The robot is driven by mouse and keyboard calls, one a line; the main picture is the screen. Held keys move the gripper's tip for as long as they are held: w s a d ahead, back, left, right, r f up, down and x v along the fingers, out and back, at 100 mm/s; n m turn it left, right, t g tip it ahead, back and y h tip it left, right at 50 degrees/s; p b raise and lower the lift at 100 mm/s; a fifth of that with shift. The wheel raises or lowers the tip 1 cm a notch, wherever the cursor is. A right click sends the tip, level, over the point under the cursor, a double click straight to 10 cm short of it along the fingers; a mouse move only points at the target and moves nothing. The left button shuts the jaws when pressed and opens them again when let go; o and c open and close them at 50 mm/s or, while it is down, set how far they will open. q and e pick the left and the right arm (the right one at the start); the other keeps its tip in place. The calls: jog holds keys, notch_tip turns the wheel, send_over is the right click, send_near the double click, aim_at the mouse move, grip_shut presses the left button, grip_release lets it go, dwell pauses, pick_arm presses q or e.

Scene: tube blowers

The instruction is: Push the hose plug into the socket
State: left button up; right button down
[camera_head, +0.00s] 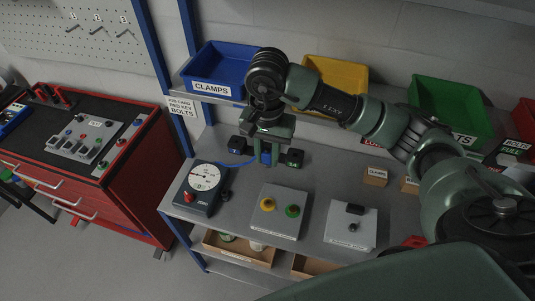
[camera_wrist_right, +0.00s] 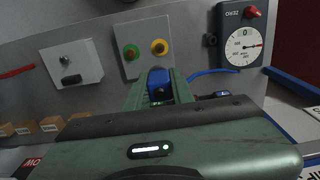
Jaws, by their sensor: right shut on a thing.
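My right gripper (camera_head: 266,163) hangs over the grey bench and is shut on a blue hose plug (camera_head: 266,157). In the right wrist view the plug (camera_wrist_right: 158,80) sits between the green fingers, its end pointing away from the wrist. A thin blue hose (camera_head: 236,164) runs left from near the gripper and also shows in the wrist view (camera_wrist_right: 212,73). My left gripper is not in view.
A grey box with yellow and green buttons (camera_head: 277,225) and a white switch box (camera_head: 350,238) stand at the front. Blue (camera_head: 213,76), yellow (camera_head: 337,75) and green (camera_head: 450,105) bins sit on the shelf behind.

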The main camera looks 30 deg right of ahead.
aim_at(267, 151)
jog(key=shift+r+p, duration=1.1)
jog(key=shift+r, duration=1.5)
